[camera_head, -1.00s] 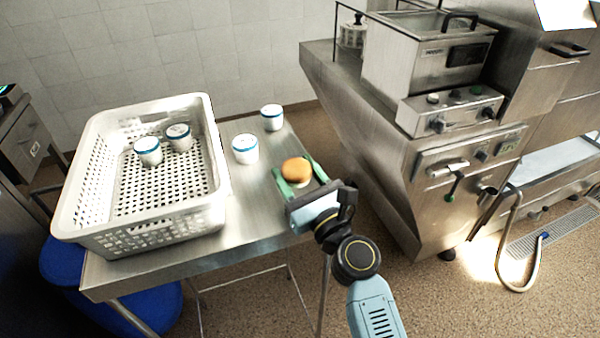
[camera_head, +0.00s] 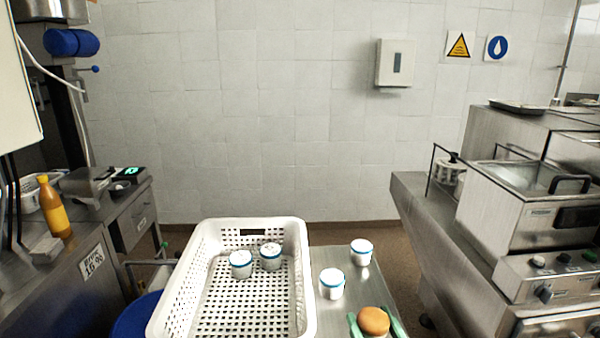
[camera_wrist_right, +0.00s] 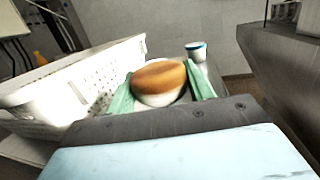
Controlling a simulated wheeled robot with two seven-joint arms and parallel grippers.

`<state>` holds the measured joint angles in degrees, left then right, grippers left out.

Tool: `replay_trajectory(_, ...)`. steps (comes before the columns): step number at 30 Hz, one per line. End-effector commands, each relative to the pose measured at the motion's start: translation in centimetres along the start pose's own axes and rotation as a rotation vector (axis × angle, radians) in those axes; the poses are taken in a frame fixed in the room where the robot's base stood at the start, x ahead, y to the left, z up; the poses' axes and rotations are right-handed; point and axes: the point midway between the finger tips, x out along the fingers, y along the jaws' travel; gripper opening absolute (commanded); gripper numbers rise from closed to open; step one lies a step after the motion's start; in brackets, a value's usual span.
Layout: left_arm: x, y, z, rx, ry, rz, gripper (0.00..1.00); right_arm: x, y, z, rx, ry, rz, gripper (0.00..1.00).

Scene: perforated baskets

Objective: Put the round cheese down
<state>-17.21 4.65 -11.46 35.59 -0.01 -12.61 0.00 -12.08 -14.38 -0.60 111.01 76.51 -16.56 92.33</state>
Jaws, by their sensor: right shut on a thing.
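The round cheese (camera_head: 374,321) is orange-brown on top and pale below. It shows at the bottom right of the head view, over the steel table (camera_head: 345,309). My right gripper (camera_head: 376,322) is shut on it, with a green finger on each side. The right wrist view also shows the cheese (camera_wrist_right: 160,80) between the green fingers. Whether its underside touches the table cannot be told. My left gripper is not in view.
A white perforated basket (camera_head: 308,270) stands on the table to the left, with two white cups with blue rims (camera_head: 241,264) inside. Two similar cups (camera_head: 331,284) stand between basket and cheese and farther back. Steel kitchen equipment (camera_head: 520,225) is on the right.

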Motion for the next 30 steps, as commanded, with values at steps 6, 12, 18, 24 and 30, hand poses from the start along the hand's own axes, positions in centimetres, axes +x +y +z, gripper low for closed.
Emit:
replay_trajectory(6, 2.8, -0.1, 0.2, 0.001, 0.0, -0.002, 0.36, -3.5, -3.7, -1.0, -0.025, 0.007, -0.129, 0.29)
replay_trajectory(12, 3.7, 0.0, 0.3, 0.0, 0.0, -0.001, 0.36, -5.4, -5.5, -0.4, -0.039, -0.003, -0.2, 0.29)
replay_trajectory(18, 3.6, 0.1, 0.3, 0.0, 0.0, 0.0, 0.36, -5.5, -5.7, -0.1, -0.044, -0.006, -0.209, 0.29)
replay_trajectory(24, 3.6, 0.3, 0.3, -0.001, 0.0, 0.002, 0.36, -5.5, -5.7, 0.0, -0.043, -0.007, -0.209, 0.29)
replay_trajectory(30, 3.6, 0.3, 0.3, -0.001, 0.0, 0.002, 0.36, -5.5, -5.7, 0.0, -0.044, -0.008, -0.208, 0.29)
